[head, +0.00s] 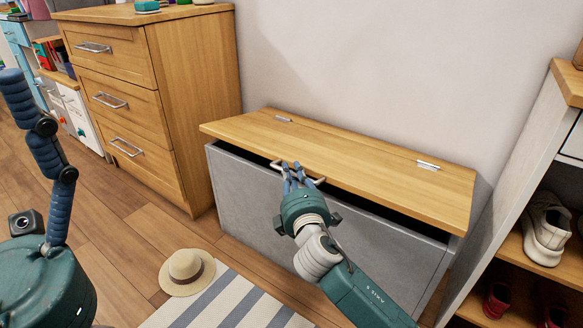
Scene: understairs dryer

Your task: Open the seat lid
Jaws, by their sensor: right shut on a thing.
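The wooden seat lid (345,154) tops a grey storage bench (380,247) in the middle of the head view. The lid is slightly raised, with a dark gap along its front edge. Two metal hinges show near its back edge. My right gripper (291,171) is shut on the handle (315,183) at the lid's front edge. The gripper's fingers hide part of the handle. The left gripper is out of view.
A wooden drawer chest (161,89) stands left of the bench. A shoe shelf (533,205) with shoes stands close on the right. A straw hat (187,271) and a striped rug (227,301) lie on the floor in front. The wall is right behind the bench.

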